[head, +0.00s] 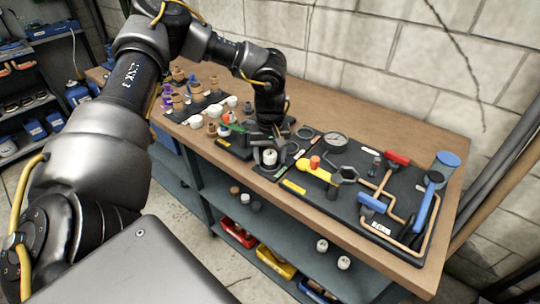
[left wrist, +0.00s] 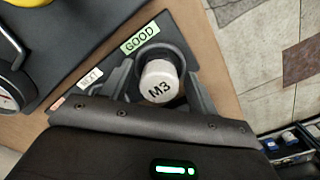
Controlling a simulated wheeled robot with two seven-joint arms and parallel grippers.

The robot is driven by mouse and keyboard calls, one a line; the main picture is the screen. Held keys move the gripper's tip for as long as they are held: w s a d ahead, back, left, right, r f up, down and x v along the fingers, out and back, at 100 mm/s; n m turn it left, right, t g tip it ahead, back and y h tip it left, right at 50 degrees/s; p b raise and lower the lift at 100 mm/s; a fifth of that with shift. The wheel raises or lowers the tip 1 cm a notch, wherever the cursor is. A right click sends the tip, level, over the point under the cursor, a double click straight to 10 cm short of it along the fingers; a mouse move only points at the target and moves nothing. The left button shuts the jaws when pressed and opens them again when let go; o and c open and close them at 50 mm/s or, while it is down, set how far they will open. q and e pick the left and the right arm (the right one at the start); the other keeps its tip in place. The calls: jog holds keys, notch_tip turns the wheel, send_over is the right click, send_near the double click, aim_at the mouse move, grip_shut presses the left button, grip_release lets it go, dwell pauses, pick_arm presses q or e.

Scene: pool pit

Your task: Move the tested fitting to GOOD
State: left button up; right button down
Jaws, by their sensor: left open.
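The white-capped fitting marked M3 (left wrist: 160,82) stands between the two fingers of my left gripper (left wrist: 162,92). The fingers are open around it, one on each side. It sits on a dark plate by the green GOOD label (left wrist: 140,38), over what looks like a dark round seat. In the head view the white fitting (head: 270,157) shows just below my left gripper (head: 268,143). I cannot tell whether either finger touches it. My right gripper is not in view.
Several fittings stand left on the bench (head: 345,110). The bench's front edge is close.

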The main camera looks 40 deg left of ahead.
aim_at(270, 154)
pick_arm(q)
jog(key=shift+r, duration=0.25)
notch_tip(270, 154, up, 12)
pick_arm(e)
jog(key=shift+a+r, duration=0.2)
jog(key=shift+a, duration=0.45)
pick_arm(q)
jog(key=shift+f, duration=0.1)
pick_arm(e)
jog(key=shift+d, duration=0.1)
